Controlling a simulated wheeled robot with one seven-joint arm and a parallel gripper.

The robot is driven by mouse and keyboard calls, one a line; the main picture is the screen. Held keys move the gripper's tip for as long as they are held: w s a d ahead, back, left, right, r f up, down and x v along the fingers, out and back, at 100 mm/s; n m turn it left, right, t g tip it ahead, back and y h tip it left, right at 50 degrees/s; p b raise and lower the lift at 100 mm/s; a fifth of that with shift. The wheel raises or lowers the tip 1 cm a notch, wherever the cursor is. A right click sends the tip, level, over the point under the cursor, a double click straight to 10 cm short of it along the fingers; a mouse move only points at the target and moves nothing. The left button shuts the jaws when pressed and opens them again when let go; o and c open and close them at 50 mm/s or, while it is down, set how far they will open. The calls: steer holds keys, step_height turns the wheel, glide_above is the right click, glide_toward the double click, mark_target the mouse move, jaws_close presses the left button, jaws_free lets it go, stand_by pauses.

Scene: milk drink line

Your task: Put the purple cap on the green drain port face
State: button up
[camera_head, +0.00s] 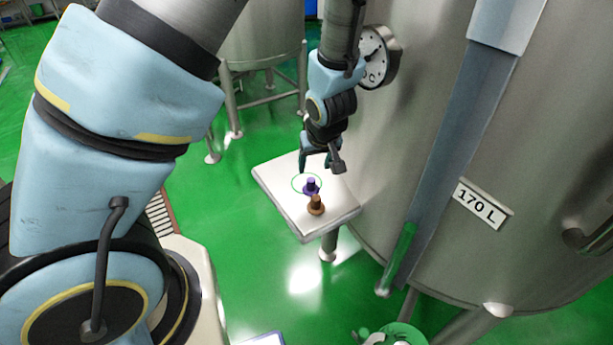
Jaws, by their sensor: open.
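The purple cap (311,186) stands upright on a small pale stand beside the large steel tank. A thin green ring outline is marked on the stand around it. My gripper (320,163) is open and empty, pointing down just above and behind the purple cap, apart from it as far as I can tell. A round green part (402,336) at the bottom edge, low by the tank, looks like the green drain port face. It is cut off by the frame, so its face shows only in part.
A brown cap (316,205) stands close in front of the purple one on the stand (276,184). The steel tank (425,110) with its gauge (376,57) and sight tube (440,170) rises at the right. Green floor (240,265) is open in front of the stand.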

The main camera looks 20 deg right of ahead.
mark_target(311, 180)
steer(key=b+x, duration=0.2)
steer(key=x, duration=0.3)
steer(key=shift+b, duration=0.35)
steer(key=shift+b+x, duration=0.45)
steer(key=shift+x, duration=2.5)
steer(key=shift+w, duration=0.1)
jaws_close()
